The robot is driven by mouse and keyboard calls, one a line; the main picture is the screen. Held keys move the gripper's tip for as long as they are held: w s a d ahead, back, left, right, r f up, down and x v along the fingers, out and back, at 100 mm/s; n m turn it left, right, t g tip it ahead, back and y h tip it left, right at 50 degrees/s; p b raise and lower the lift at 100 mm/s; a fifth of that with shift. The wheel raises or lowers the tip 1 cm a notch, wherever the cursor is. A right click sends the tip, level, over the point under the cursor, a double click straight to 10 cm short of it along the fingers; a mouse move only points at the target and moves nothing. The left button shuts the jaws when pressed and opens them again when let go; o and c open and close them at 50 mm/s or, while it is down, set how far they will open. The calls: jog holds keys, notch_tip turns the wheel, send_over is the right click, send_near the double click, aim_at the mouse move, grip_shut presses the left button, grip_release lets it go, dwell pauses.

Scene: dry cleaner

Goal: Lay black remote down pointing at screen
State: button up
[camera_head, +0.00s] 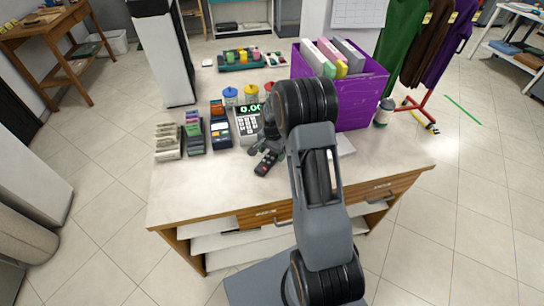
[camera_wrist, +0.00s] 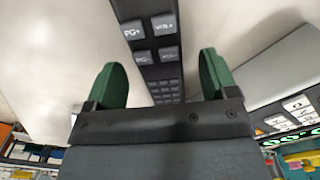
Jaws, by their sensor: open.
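The black remote (camera_head: 266,163) lies on the pale counter (camera_head: 205,190), in front of a machine with a green-digit screen (camera_head: 251,108). In the wrist view the dark remote (camera_wrist: 158,58) runs up the picture between my two green fingers, its grey buttons facing me. My gripper (camera_head: 268,148) is just above the remote in the head view, and in the wrist view it (camera_wrist: 162,75) is open, with a gap on both sides of the remote. The far part of the remote is hidden behind the gripper body.
A card terminal (camera_head: 220,130) and holders of cards (camera_head: 168,143) stand left of the machine. A purple box (camera_head: 358,98) with folders is at right, near a small jar (camera_head: 384,112). A tall white-and-black unit (camera_head: 160,55) stands behind left. The counter's front left is clear.

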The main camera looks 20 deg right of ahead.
jog(key=shift+f, duration=0.5)
jog(key=shift+c, duration=0.3)
jog(key=c, duration=1.1)
